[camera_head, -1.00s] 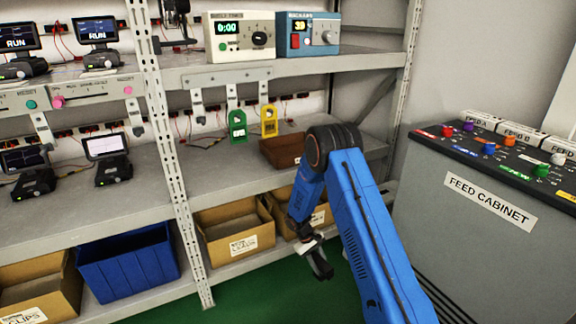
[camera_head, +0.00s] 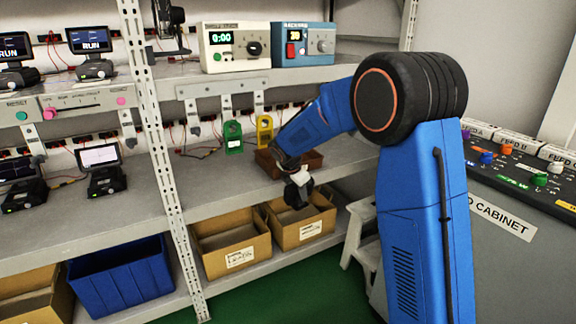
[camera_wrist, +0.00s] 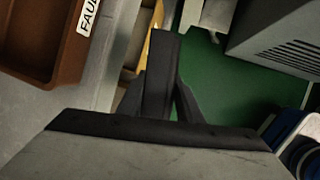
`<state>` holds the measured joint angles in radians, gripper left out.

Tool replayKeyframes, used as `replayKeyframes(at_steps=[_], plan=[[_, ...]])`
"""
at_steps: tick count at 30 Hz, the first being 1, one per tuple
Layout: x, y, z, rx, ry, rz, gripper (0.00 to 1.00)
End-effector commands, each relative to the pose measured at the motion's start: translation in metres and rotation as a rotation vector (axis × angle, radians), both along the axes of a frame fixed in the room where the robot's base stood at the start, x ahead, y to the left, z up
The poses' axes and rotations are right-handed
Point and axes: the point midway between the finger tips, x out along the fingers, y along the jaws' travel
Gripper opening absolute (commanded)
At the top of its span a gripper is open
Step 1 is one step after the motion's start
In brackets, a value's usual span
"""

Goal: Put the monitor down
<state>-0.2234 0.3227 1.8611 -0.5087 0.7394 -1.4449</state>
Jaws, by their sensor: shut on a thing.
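My gripper (camera_head: 298,190) hangs from the arm in front of the middle shelf's edge, just below the brown bin. It is shut on a dark thing, taken as the monitor; its shape is mostly hidden in the head view. In the wrist view, dark narrow parts rise in the middle above a broad grey piece with a black edge, and I cannot tell jaws from monitor there. Other small monitors on black bases stand at left: two on the upper shelf, one running (camera_head: 90,40), and two on the middle shelf, one lit (camera_head: 98,157).
The brown bin (camera_head: 314,161), its label partly readable in the wrist view (camera_wrist: 42,45), sits on the middle shelf (camera_head: 215,180), which has bare room left of it. Cardboard boxes (camera_head: 232,262) and a blue bin (camera_head: 122,285) are below. A white stool (camera_head: 358,238) and feed cabinet (camera_head: 530,260) stand right.

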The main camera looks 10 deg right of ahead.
Motion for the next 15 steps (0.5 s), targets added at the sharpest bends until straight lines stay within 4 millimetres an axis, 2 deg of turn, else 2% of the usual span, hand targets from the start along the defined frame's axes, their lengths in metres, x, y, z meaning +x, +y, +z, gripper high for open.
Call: replayKeyframes(at_steps=[1,9,15], plan=[[-0.001,0.001,0.019,0.001,-0.006,0.055,0.00],[-0.015,0.010,0.096,-0.005,0.002,0.363,0.00],[-0.025,0.014,0.135,-0.011,0.009,0.524,0.00]])
